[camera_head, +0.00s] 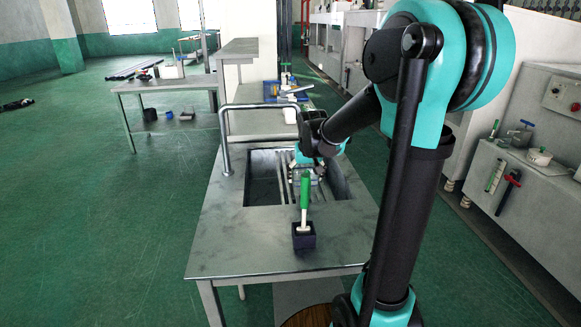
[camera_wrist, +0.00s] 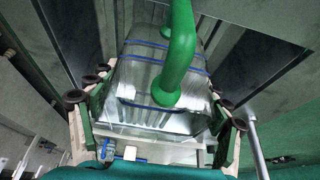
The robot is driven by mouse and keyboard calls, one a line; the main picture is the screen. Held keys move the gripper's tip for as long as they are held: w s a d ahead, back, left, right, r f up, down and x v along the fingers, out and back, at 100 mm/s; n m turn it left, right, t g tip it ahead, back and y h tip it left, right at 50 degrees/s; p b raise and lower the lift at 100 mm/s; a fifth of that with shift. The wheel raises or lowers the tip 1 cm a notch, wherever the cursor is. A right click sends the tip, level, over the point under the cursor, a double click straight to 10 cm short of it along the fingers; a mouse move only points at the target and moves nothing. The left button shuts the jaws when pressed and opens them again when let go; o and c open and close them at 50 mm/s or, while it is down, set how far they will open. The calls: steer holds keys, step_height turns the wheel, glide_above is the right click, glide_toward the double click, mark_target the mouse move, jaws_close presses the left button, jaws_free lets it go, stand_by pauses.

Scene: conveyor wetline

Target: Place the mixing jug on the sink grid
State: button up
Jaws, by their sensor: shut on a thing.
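The mixing jug (camera_wrist: 140,77) is a clear, greyish vessel with blue bands and a green handle (camera_wrist: 180,50). My gripper (camera_wrist: 158,112) has its fingers on both sides of the jug and is shut on it. In the head view my gripper (camera_head: 307,166) is low at the sink basin (camera_head: 262,192), and the jug is mostly hidden there. The sink grid (camera_head: 283,182) shows as pale bars in the basin, beside and behind the gripper. I cannot tell whether the jug's base touches the grid.
A bent tap (camera_head: 226,140) rises at the basin's left. Bottles and containers stand farther back. The table's left front is clear.

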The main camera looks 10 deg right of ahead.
steer(key=w, duration=1.7)
steer(key=shift+w+f, duration=0.15)
steer(key=shift+f, duration=1.6)
steer(key=shift+f, duration=0.15)
steer(key=o, duration=1.2)
steer(key=v, duration=1.2)
